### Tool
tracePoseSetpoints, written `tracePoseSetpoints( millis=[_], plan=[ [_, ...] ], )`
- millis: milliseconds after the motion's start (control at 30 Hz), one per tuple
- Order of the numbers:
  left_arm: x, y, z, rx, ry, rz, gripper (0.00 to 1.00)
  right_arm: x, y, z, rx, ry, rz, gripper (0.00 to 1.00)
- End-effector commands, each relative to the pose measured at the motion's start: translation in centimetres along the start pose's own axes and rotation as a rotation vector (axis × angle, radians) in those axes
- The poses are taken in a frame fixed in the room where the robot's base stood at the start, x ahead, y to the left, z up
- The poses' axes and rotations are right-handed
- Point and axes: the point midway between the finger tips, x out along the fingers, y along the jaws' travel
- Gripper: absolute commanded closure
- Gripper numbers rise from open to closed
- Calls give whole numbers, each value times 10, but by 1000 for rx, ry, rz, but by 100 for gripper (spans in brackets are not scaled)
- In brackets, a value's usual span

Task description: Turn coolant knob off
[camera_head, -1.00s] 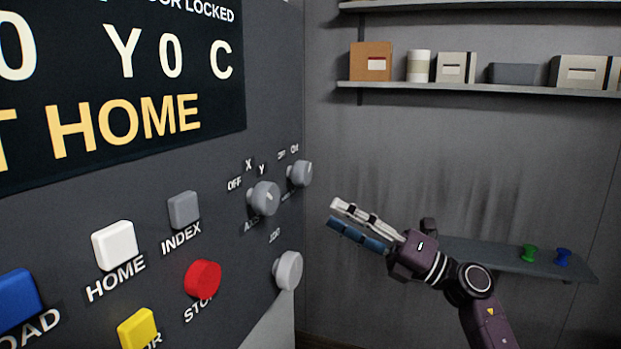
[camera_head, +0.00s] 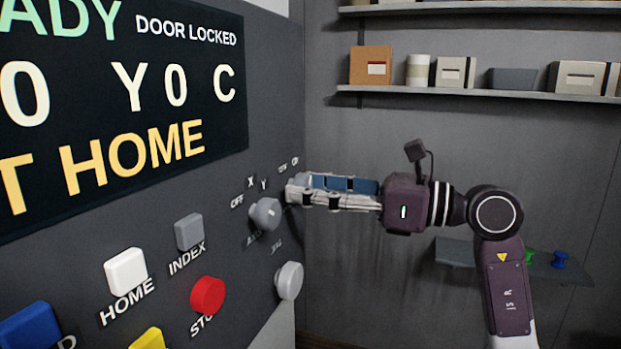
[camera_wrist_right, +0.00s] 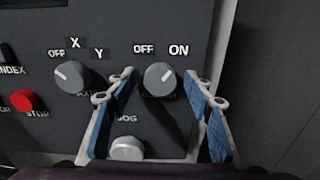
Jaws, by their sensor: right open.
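A round grey knob (camera_wrist_right: 158,79) with OFF and ON marked above it is on the dark control panel. Its white mark points up and right, toward ON. My left gripper is not in view.
An axis knob (camera_head: 265,213) marked OFF, X, Y is just left of the gripper. A JOG knob (camera_head: 289,281) is below. A red STOP button (camera_head: 208,295) and other buttons are lower left. The panel's right edge is close to the gripper.

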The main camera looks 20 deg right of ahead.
Motion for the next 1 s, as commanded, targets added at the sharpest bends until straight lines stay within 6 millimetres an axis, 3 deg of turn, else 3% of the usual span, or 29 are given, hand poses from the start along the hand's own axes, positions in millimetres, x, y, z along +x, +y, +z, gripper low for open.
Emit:
tracePoseSetpoints(
  millis=[300, 700, 1000],
  plan=[
    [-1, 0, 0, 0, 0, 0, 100, 4, 0, -1, 1, 0, -1, 53],
    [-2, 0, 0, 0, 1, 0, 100, 4, 0, 0, 1, 0, -1, 95],
    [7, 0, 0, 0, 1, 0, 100, 4, -1, -2, -39, 0, -2, 95]
  ],
)
